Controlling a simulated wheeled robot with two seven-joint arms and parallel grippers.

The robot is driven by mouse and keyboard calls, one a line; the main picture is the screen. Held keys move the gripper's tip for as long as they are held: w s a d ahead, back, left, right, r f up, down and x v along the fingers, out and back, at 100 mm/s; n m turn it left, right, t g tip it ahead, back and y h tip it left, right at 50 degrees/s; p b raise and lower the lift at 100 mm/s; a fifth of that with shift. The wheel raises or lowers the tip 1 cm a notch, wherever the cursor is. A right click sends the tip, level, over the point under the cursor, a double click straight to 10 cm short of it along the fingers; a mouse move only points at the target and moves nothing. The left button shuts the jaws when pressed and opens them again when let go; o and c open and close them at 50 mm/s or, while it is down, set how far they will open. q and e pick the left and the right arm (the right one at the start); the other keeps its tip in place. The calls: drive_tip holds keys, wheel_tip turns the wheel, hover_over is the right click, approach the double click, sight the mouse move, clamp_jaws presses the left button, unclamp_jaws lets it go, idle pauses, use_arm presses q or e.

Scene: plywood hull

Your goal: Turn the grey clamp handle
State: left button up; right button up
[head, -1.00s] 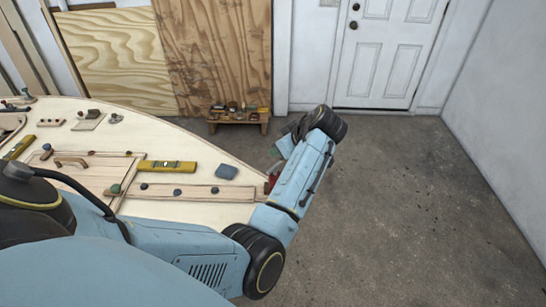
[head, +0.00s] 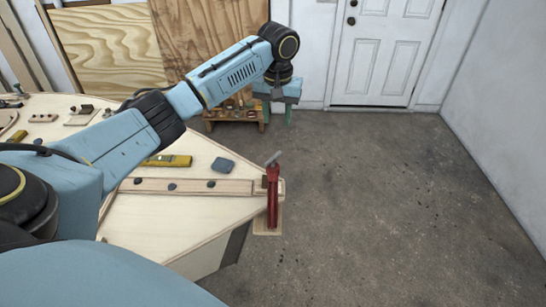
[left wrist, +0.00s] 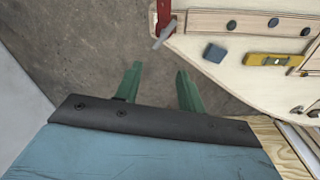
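A red clamp (head: 272,198) stands upright at the right tip of the plywood hull. Its grey handle (head: 273,158) is a short slanted bar at the clamp's top. In the left wrist view the red clamp (left wrist: 164,12) and the grey handle (left wrist: 164,36) show at the top edge. My left gripper (head: 277,114) hangs beyond the hull tip, above and behind the clamp in the head view. Its two green fingers (left wrist: 157,82) are apart with nothing between them, clear of the handle. My right gripper is not in view.
The plywood hull (head: 180,215) carries a wooden strip with dark knobs, a blue-grey block (head: 223,165) and a yellow level (head: 170,161). A small wooden bench (head: 225,115) with items stands by the back wall, partly behind my gripper. The floor at right is clear.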

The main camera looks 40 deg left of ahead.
sight(273, 157)
use_arm(q)
drive_tip(key=f, duration=0.9)
drive_tip(key=s+f+b, duration=0.1)
drive_tip(key=f, duration=0.3)
drive_tip(key=shift+a+f, duration=0.2)
drive_tip(key=shift+a, duration=0.05)
clamp_jaws()
